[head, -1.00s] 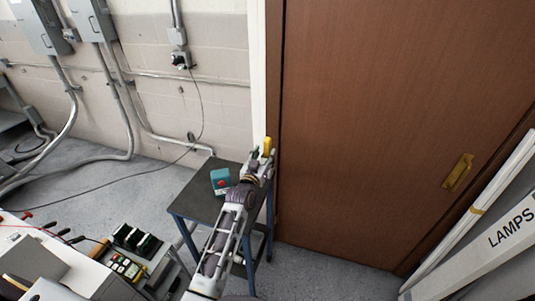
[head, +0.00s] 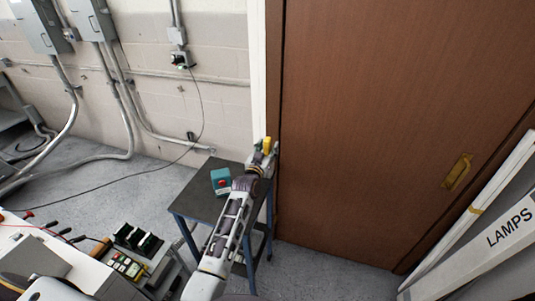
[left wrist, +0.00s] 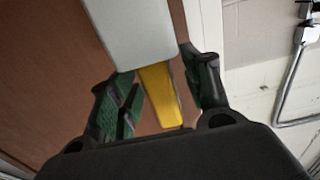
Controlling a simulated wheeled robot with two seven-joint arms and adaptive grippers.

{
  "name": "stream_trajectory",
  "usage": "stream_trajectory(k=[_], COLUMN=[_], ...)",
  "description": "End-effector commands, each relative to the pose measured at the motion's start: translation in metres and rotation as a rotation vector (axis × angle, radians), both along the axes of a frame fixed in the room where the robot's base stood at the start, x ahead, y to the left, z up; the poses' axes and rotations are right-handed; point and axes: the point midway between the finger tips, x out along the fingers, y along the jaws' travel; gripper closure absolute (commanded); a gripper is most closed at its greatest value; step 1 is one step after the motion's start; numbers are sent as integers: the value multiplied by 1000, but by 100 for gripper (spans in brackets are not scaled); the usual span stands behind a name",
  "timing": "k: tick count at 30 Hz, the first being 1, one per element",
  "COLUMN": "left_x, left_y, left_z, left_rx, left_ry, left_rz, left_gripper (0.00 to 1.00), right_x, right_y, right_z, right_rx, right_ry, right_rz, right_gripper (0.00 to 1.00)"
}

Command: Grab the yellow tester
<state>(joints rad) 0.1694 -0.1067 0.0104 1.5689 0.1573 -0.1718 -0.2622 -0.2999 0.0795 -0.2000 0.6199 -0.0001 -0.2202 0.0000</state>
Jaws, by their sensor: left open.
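The yellow tester (head: 267,143) shows as a small upright yellow piece at the tip of my left arm, in front of the door frame. In the left wrist view the yellow tester (left wrist: 160,95) is a narrow yellow bar, with a pale grey block (left wrist: 132,35) adjoining its upper end. My left gripper (head: 263,147) is open. In the left wrist view its green-padded fingers (left wrist: 162,82) stand on either side of the yellow bar, with visible gaps. What supports the tester is hidden. My right gripper is not in view.
A brown door (head: 380,130) is close on the right. A white bench (head: 85,270) with equipment is at lower left.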

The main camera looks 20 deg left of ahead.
Motion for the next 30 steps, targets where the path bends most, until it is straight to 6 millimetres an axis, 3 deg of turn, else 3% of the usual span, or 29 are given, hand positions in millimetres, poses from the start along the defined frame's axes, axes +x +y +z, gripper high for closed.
stream_trajectory(k=[4, 15, 30], left_x=[0, 0, 0], left_y=[0, 0, 0], left_z=[0, 0, 8], left_rx=[0, 0, -1], left_ry=[0, 0, -1], left_rz=[0, 0, 0], left_gripper=[52, 99, 100], right_x=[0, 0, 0], right_y=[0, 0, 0], right_z=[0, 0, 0], right_rx=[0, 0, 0], right_ry=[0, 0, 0], right_rz=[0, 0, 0], right_gripper=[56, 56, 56])
